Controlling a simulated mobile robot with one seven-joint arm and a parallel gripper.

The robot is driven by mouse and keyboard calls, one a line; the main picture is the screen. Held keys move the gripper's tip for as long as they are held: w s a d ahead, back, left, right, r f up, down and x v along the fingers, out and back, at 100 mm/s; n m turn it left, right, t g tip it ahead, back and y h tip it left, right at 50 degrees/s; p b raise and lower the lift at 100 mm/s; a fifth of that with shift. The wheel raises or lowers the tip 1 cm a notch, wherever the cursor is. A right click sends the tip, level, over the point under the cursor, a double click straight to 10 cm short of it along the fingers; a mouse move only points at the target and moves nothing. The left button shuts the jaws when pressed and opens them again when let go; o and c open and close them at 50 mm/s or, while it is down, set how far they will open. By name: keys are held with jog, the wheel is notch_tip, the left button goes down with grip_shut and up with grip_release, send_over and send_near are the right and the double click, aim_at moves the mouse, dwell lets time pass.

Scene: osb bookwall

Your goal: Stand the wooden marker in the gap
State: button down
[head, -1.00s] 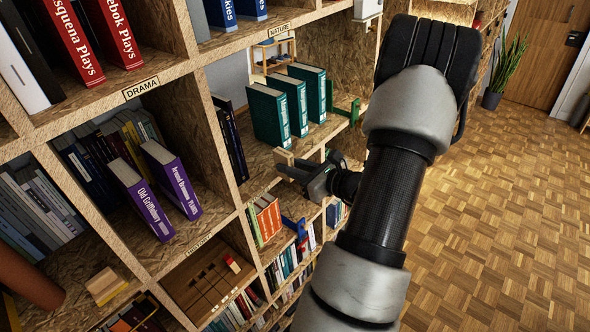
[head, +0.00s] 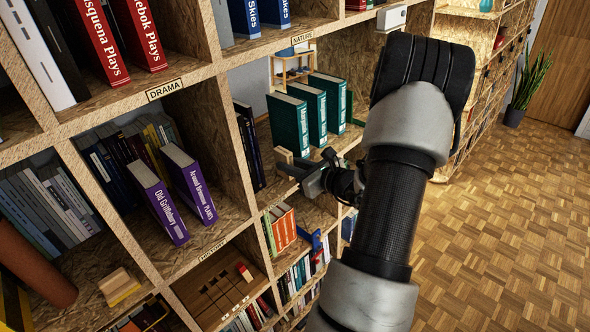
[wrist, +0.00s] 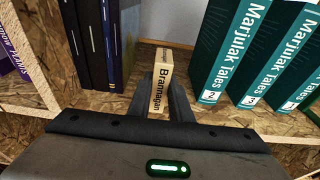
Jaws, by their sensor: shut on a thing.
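The wooden marker (wrist: 161,82) is a pale upright block lettered "Brannagan". My gripper (wrist: 165,100) is shut on it, one dark finger on each side. In the head view the marker (head: 284,156) shows as a small pale end at the tips of my gripper (head: 297,167), at the front of the Nature shelf. The gap (wrist: 147,54) lies between dark books (wrist: 100,40) on the left and teal Marjulak Tales volumes (wrist: 232,50) on the right. The marker stands in line with this gap, apart from the teal books. Whether its base touches the shelf is hidden.
A shelf upright (head: 233,150) stands left of the dark books. Below are orange books (head: 284,228) and a blue bookend (head: 315,240). A small wooden rack (head: 293,66) stands behind the teal books. Open parquet floor (head: 500,220) lies to the right.

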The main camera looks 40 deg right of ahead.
jog(key=shift+r+x, duration=0.1)
jog(key=shift+x, duration=0.5)
jog(key=shift+r+x, duration=0.15)
jog(key=shift+x, duration=0.5)
jog(key=shift+f+b, duration=0.25)
jog(key=shift+b, duration=0.3)
jog(key=shift+r, duration=0.1)
jog(key=c, duration=1.5)
grip_release()
jog(key=shift+c, duration=0.2)
jog(key=v, duration=1.7)
jog(key=shift+s, duration=0.25)
jog(key=shift+w+a+r, duration=0.1)
jog(key=shift+a+r, duration=0.05)
